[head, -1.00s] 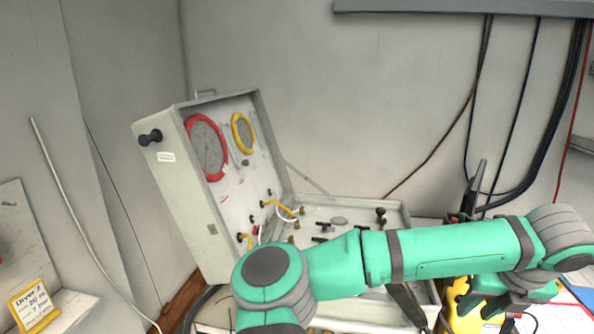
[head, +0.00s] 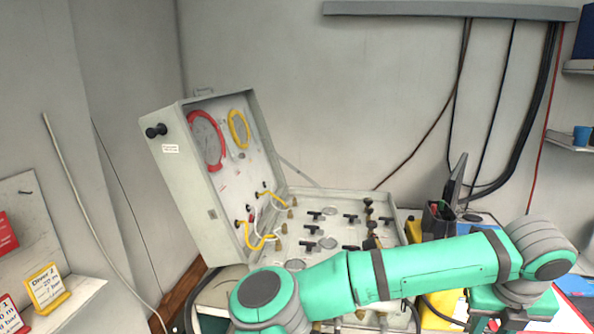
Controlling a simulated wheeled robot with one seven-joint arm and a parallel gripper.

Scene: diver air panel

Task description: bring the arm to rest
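My green arm (head: 430,270) stretches across the lower part of the head view, in front of the open air panel case (head: 180,185). It bends down at its right end, by the yellow object. My gripper (head: 510,322) is only partly in view at the bottom edge, below that bend. Its fingertips are cut off, so whether it is open or shut does not show. The case's lid stands up with a red-ringed gauge (head: 205,140) and a yellow-ringed gauge (head: 239,129). Several black valve handles (head: 314,215) show on its base; my arm hides the front of the base.
A yellow object (head: 440,309) lies partly behind my arm. A pen holder (head: 438,222) and a dark screen (head: 455,179) stand right of the case. Diver cards (head: 46,287) stand on a ledge at left. A shelf (head: 570,141) with a blue cup is at right.

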